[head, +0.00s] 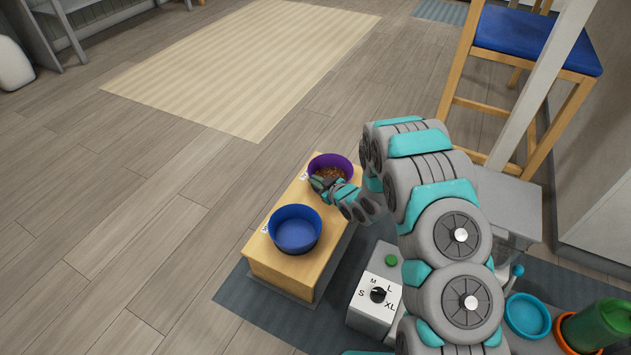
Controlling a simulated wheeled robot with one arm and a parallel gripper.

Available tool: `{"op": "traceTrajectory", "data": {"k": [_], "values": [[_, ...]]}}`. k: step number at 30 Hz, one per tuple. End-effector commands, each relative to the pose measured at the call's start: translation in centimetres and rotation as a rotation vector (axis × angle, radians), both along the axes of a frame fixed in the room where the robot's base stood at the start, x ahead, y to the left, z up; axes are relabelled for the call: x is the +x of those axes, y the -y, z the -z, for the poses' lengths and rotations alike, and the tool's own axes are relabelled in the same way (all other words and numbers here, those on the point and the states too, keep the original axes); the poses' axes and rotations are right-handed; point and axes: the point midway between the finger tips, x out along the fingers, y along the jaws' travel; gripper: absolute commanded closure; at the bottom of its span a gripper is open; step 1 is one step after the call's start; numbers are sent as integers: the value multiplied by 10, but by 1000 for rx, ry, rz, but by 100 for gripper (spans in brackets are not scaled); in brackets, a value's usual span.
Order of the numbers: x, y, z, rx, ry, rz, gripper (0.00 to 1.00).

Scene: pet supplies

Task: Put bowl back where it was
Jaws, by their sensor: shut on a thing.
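A purple bowl (318,162) with brown kibble (329,173) in it is at the far end of a light wooden stand (272,264). My gripper (320,185) is at the near side of the purple bowl and shut on it; the fingers hide part of the rim. I cannot tell whether the bowl's base touches the stand. A blue bowl (294,232), which looks empty, is on the near end of the stand. Small white labels are on the stand's left edge beside each bowl.
A white dispenser box (367,318) with a size dial and green button is right of the stand. A teal bowl (526,316) and a green container (600,326) are at lower right. A blue-seated wooden chair (530,38) is at upper right. The floor left of the stand is clear.

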Motion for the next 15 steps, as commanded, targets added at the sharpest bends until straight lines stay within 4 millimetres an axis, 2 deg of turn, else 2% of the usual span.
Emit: {"op": "traceTrajectory", "data": {"k": [8,9,15], "values": [[0,0,2,0,1,-1,100],[0,0,1,0,1,-1,90],[0,0,1,0,1,-1,67]]}}
